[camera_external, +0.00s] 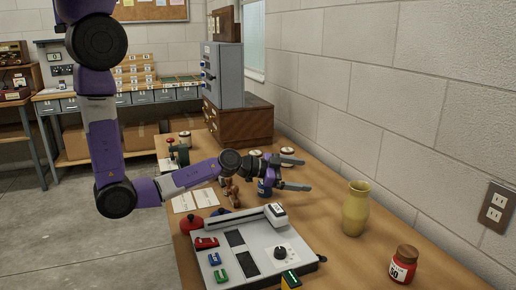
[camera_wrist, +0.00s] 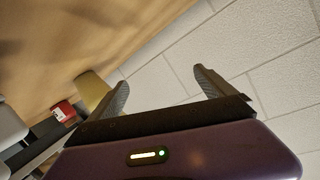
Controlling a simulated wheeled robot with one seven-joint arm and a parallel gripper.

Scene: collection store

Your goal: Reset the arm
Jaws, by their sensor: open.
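My gripper (camera_external: 300,174) is at the end of my purple arm, held above the wooden table and pointing right toward the wall. Its two fingers are spread apart with nothing between them. In the wrist view, my gripper (camera_wrist: 160,88) shows both dark fingers apart, with the wall between and beyond them. A blue jar (camera_external: 265,188) shows just below and behind the gripper, partly hidden by it. I cannot tell whether they touch.
The wooden table (camera_external: 330,240) holds a grey device (camera_external: 250,250) with small coloured blocks, a yellow vase (camera_external: 355,208) and a red jar (camera_external: 403,264). A brown wooden chest (camera_external: 240,122) bears a grey cabinet (camera_external: 222,72). The block wall (camera_external: 390,90) borders the table's right side.

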